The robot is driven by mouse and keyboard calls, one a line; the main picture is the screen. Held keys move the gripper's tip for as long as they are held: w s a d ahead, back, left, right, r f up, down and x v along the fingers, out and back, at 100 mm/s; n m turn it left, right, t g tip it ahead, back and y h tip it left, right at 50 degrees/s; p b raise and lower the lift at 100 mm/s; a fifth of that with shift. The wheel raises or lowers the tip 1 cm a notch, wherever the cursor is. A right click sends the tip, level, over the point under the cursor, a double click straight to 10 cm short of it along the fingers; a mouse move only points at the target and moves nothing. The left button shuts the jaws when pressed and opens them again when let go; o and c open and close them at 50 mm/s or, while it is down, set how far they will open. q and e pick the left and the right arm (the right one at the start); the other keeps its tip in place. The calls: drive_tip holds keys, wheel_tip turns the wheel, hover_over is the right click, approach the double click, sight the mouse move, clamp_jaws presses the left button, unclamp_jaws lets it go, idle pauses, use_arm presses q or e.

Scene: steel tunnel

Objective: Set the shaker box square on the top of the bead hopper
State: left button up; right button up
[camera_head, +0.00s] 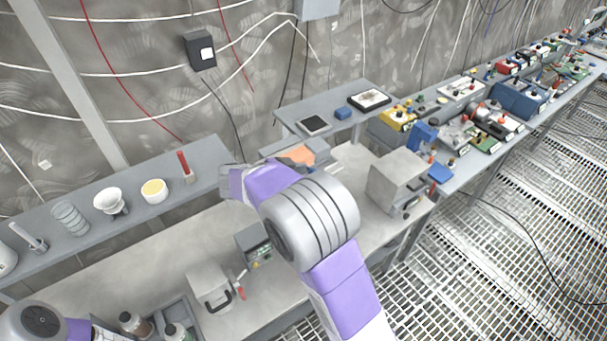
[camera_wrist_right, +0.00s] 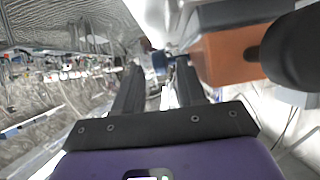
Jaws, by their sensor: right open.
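My right arm crosses the middle of the head view, and its gripper (camera_head: 230,182) is near the right end of the back shelf, partly hidden by its own wrist. In the right wrist view the gripper (camera_wrist_right: 160,78) is open, with its two dark fingers apart and nothing held. An orange block (camera_wrist_right: 222,58) with a dark round part is close beyond the right finger. In the head view an orange-topped thing (camera_head: 298,155) shows just behind my arm. I cannot tell for certain which thing is the shaker box or the bead hopper. My left gripper is out of view.
A grey box with a handle (camera_head: 208,286), a dark instrument (camera_head: 253,243) and a large grey box (camera_head: 392,183) stand on the bench. A shelf (camera_head: 88,202) holds a funnel, a yellow-filled bowl and a coil. The bench at left has bare room.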

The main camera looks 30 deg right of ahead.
drive_tip(key=v, duration=1.2)
drive_tip(key=shift+f, duration=0.1)
